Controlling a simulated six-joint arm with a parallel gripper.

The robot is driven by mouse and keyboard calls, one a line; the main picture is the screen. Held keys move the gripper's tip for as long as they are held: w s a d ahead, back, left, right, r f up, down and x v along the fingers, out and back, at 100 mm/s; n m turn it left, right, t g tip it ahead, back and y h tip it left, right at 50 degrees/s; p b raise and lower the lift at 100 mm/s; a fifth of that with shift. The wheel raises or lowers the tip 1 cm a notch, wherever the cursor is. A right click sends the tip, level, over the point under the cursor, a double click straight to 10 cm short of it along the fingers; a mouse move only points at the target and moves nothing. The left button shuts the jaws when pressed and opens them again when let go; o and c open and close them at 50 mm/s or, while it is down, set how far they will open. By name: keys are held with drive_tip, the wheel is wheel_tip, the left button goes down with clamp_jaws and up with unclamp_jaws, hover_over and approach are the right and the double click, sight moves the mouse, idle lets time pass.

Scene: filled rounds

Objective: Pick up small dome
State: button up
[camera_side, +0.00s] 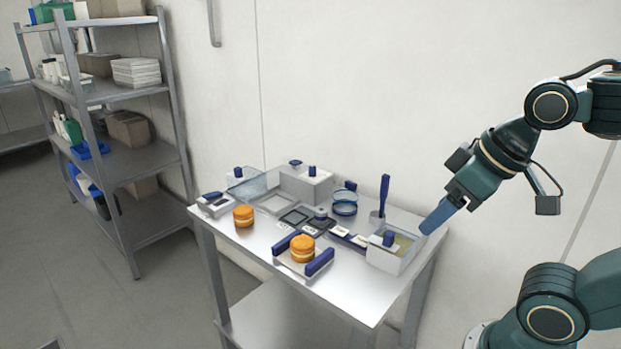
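No single thing is plainly the small dome. One candidate is a clear, blue-rimmed round piece with a dark blue knob (344,207) at the back middle of the table. Another is a small grey rounded piece with a blue knob (320,213) on a dark square plate, too small to make out well. My gripper (428,229) is at the right, with its blue fingers angled down-left near the table's right edge. It is apart from both candidates, to their right. The fingers overlap in this view, so their gap is hidden.
A white box with yellowish contents (388,262) stands just left of my fingers. A blue spatula (384,194) stands upright behind it. Two orange filled rounds (243,216) are left and front; one sits between blue bars (320,262). White boxes (305,187) stand at the back.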

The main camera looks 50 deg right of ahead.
drive_tip(key=o, duration=0.7)
drive_tip(key=w+d+r, duration=0.1)
drive_tip(key=w+d, duration=0.4)
drive_tip(key=w, duration=0.5)
drive_tip(key=w+d, duration=0.5)
drive_tip(key=w, duration=0.5)
drive_tip(key=shift+g, duration=0.5)
drive_tip(key=w+d+f, duration=0.4)
drive_tip(key=d, duration=0.2)
drive_tip(key=w+d+f, duration=0.4)
drive_tip(key=d+f, duration=0.1)
drive_tip(key=d, duration=0.2)
drive_tip(key=w+d+f, duration=0.4)
drive_tip(key=d+f, duration=0.1)
drive_tip(key=d, duration=0.2)
drive_tip(key=shift+w+f, duration=0.25)
